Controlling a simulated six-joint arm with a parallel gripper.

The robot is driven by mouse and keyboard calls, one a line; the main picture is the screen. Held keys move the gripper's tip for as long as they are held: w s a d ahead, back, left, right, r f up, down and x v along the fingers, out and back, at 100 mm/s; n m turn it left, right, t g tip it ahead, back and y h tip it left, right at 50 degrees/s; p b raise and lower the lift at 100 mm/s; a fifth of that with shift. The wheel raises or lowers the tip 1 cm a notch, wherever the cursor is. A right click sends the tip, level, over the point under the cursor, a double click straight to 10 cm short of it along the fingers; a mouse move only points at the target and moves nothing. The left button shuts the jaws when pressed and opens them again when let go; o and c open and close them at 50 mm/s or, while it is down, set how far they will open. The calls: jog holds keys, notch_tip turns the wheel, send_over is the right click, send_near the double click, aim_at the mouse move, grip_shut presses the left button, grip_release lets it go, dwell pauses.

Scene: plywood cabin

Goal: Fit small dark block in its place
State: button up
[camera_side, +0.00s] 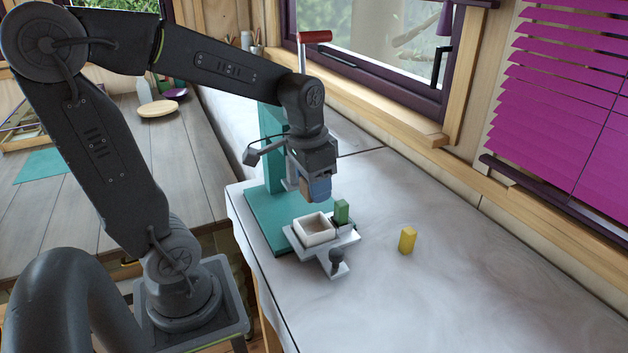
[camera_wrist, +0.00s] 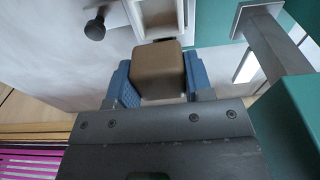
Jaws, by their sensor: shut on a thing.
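My gripper (camera_side: 316,192) has blue finger pads and is shut on a brown block (camera_side: 306,188), the darkest loose block I see. In the wrist view the brown block (camera_wrist: 158,70) sits between the two blue pads (camera_wrist: 160,85). My gripper holds it above the grey fixture plate (camera_side: 350,242), near the back of the white open-topped box (camera_side: 315,231). A green block (camera_side: 341,210) stands upright on the plate, just right of the white box. The block's underside is hidden in the wrist view, and any contact below it is unclear.
A teal press stand with a column (camera_side: 272,145) and red handle (camera_side: 315,36) rises behind the fixture. A dark knob (camera_side: 336,257) sticks out at the plate's front. A yellow block (camera_side: 407,240) stands to the right. The counter beyond it is clear.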

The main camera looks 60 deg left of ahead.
aim_at(306, 189)
jog(key=shift+f, duration=2.85)
jog(key=shift+f, duration=0.8)
jog(key=o, duration=1.2)
jog(key=r, duration=0.4)
jog(key=s+r, duration=0.1)
jog(key=r, duration=0.8)
jog(key=shift+s+r, duration=0.3)
jog(key=shift+r, duration=0.1)
jog(key=s+d+t, duration=0.1)
jog(key=d, duration=0.1)
jog(key=s+d+f+t, duration=0.1)
jog(key=s+d+t, duration=0.1)
jog(key=s+d+f+t, duration=0.1)
jog(key=s+d, duration=0.1)
jog(key=d, duration=0.1)
jog(key=shift+d+f, duration=0.1)
